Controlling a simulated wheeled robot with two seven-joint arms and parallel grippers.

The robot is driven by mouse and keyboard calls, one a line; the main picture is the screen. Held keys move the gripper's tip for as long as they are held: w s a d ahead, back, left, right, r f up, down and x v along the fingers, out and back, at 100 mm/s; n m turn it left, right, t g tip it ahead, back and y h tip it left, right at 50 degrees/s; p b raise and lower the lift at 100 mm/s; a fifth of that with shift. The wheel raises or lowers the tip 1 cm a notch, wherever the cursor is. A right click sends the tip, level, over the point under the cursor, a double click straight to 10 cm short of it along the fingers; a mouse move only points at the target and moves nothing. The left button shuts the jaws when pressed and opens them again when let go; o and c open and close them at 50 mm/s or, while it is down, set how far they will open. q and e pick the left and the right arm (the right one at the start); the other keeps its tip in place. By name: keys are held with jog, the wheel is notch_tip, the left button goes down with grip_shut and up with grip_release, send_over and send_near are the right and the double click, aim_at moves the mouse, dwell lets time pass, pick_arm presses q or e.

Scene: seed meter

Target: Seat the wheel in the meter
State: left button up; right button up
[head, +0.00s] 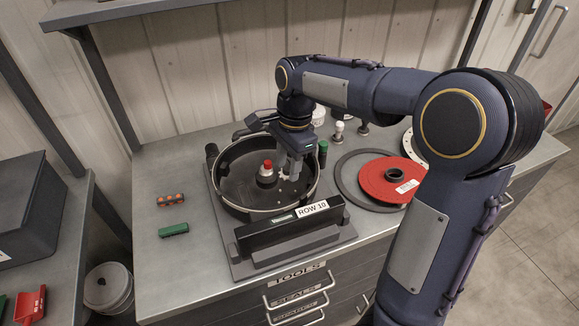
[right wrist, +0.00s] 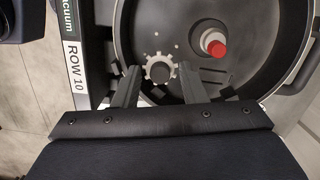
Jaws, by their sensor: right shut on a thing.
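The meter (head: 243,210) is a round black bowl with a pale rim, on a grey base on the bench. A grey hub with a red cap (head: 267,169) stands inside it; it also shows in the right wrist view (right wrist: 215,46). My right gripper (head: 293,172) reaches down into the bowl, right of the hub. In the right wrist view its fingers are shut on a small pale toothed wheel (right wrist: 159,69) with a dark centre. The wheel is low over the bowl floor; I cannot tell whether it touches. My left gripper is not in view.
A box labelled ROW 10 (head: 290,232) stands at the meter's front. A red disc (head: 376,181) and a dark ring (head: 347,172) lie to the right. An orange-dotted block (head: 171,200) and a green block (head: 174,230) lie on clear bench at left.

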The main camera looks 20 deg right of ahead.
aim_at(286, 198)
jog(key=shift+a+f+b, duration=0.1)
jog(key=shift+f+b, duration=0.6)
notch_tip(286, 198, down, 3)
jog(key=b, duration=0.3)
jog(key=shift+f+b, duration=0.5)
jog(key=shift+f, duration=0.4)
jog(key=shift+p, duration=0.5)
jog(key=shift+f, duration=0.8)
dwell(0.6)
jog(key=shift+f, duration=0.25)
dwell(1.1)
jog(key=o, duration=1)
